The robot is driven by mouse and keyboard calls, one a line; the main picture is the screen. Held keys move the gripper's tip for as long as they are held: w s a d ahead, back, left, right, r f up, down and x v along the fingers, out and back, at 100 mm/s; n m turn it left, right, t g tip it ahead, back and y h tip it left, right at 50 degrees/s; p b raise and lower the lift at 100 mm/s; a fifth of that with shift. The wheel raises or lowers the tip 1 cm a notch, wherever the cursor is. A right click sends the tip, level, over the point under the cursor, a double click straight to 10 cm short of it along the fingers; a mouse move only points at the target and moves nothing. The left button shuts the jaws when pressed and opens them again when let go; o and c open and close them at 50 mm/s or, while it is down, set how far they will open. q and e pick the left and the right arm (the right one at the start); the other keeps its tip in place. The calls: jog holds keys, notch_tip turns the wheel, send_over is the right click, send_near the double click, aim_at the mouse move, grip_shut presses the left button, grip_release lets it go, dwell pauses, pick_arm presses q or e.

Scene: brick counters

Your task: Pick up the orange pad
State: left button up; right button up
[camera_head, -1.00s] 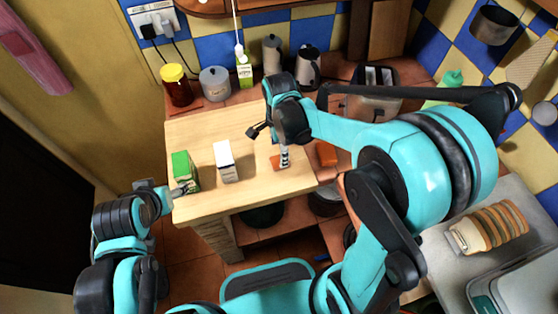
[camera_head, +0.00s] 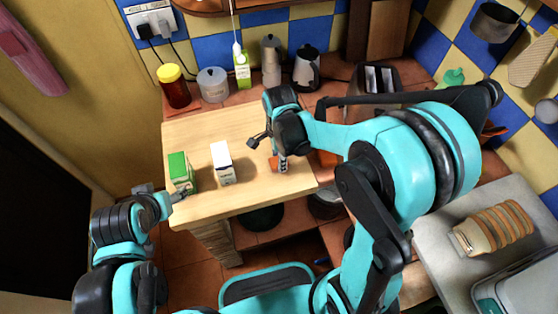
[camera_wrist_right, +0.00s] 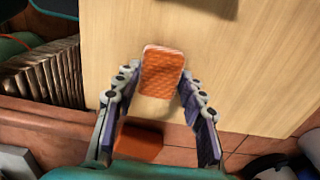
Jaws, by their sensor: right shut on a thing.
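The orange pad (camera_wrist_right: 163,72) is a small textured block with a pale edge, between the fingertips of my right gripper (camera_wrist_right: 160,77). My right gripper is shut on it, just over the light wooden board. In the head view the pad (camera_head: 273,163) is mostly hidden by the right gripper (camera_head: 281,164), which points down near the board's right side. My left gripper (camera_head: 179,194) is by the board's left front edge, close to a green and white carton (camera_head: 181,171); its fingers are too small to read.
A white carton (camera_head: 222,163) stands on the wooden board (camera_head: 225,200), left of the right gripper. Another orange block (camera_wrist_right: 138,143) lies on the tiled counter beyond the board edge. A red jar (camera_head: 174,88), canister (camera_head: 213,84), kettle (camera_head: 306,68) and toaster (camera_head: 374,82) line the back.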

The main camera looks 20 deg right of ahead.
jog(key=shift+r, duration=0.1)
notch_tip(320, 180, up, 5)
jog(key=shift+f+p, duration=0.2)
jog(key=shift+p, duration=1)
jog(key=s+d+r+p, duration=0.3)
jog(key=s+d+r, duration=0.3)
jog(key=s, duration=0.3)
jog(key=shift+s+d+p, duration=0.25)
jog(key=shift+s+p, duration=0.05)
jog(key=shift+s, duration=0.05)
jog(key=shift+r, duration=0.1)
